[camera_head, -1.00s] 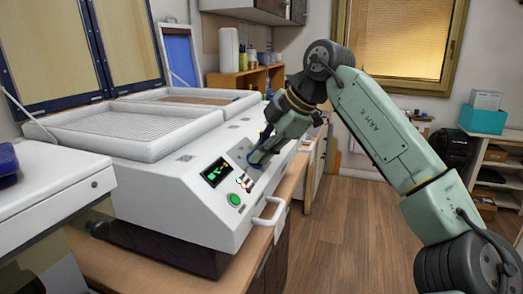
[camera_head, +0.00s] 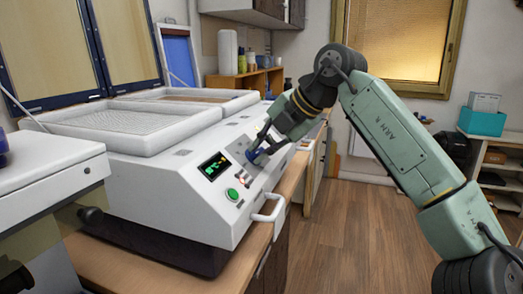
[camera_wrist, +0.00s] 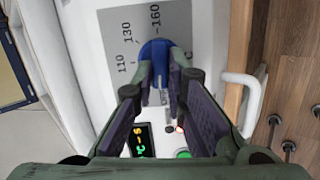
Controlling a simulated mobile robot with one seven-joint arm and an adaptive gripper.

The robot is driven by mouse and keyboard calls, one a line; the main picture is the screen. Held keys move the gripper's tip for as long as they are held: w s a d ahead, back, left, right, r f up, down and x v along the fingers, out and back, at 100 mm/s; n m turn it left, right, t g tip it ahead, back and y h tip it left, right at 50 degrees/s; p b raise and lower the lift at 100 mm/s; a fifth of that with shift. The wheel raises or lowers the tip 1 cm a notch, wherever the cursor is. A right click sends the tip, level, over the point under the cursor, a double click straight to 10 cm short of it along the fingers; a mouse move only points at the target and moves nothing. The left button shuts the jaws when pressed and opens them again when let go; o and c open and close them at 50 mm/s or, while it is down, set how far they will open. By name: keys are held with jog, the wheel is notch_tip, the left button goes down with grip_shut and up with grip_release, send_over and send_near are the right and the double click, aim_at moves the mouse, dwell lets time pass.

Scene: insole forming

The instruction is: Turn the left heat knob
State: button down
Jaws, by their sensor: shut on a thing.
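The blue heat knob (camera_wrist: 155,50) sits on a grey dial plate (camera_wrist: 118,22) marked 110, 130 and 160 in the wrist view. My gripper (camera_wrist: 158,72) is shut on the knob, with one finger on each side of it. In the head view my gripper (camera_head: 262,148) reaches down to the front panel of the white forming machine (camera_head: 150,190). The knob (camera_head: 252,154) shows only in part there, behind the fingers. I cannot tell from these views whether a second knob is on the panel.
A lit display (camera_head: 214,166) and a green button (camera_head: 232,194) are on the panel near my gripper. A white handle (camera_head: 270,212) sticks out at the machine's front edge. Two mesh trays (camera_head: 120,125) lie on top. The floor (camera_head: 350,240) to the right is clear.

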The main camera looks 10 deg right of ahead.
jog(key=shift+n, duration=0.6)
jog(key=c, duration=1.6)
grip_release()
jog(key=shift+s+d, duration=0.1)
jog(key=v, duration=1.2)
